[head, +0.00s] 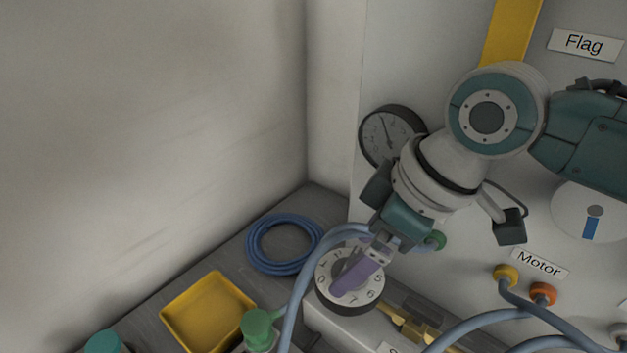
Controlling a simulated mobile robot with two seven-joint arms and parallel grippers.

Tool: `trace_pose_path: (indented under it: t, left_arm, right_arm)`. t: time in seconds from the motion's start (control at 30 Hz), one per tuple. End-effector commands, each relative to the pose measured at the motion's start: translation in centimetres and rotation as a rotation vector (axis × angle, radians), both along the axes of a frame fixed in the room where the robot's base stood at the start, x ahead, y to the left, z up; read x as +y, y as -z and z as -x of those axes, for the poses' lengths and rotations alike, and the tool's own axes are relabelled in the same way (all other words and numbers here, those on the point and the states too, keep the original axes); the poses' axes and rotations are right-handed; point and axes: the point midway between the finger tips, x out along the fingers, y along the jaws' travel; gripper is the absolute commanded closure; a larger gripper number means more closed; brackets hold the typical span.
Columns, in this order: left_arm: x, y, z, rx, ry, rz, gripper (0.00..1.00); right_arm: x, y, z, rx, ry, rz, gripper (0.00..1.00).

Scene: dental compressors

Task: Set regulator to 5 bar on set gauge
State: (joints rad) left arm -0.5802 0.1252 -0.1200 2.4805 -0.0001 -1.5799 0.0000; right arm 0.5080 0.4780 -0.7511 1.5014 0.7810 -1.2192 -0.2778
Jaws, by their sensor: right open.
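My right gripper (343,288) reaches down from the upper right, its purple fingers over the middle of a round dial (323,294) with a pale numbered face and dark rim. The fingers are open. They hide much of the dial's centre, so I cannot tell whether they straddle or touch a knob there. Numerals such as 0, 5, 6 and 7 show around the face. A black-rimmed gauge (384,142) is on the grey panel above, partly covered by my right arm. Its needle points up and slightly left; its scale is too small to read. My left gripper is not in view.
Blue hose passes just left of the dial, and a hose coil (251,246) lies on the dark bench. A yellow tray (205,310) and green-capped bottle (257,326) stand lower left. Brass fittings (416,328) are right of the dial. Motor ports (505,274) with hoses are farther right.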

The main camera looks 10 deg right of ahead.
Motion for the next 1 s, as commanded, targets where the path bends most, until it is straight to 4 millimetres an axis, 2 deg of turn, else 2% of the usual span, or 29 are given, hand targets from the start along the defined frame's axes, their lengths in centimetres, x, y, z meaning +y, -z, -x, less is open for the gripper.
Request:
trace_pose_path:
  t: [0.1,0.4,1.0]
  left_arm:
    - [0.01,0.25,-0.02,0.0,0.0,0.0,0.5]
    - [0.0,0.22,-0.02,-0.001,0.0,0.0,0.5]
    - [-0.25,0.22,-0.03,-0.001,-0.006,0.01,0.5]
  right_arm:
    - [0.27,0.84,-0.22,0.0,-0.001,0.0,0.05]
    - [0.32,0.99,-0.27,-0.001,-0.001,0.001,0.05]
    - [0.29,0.99,-0.26,-0.001,0.0,0.001,0.72]
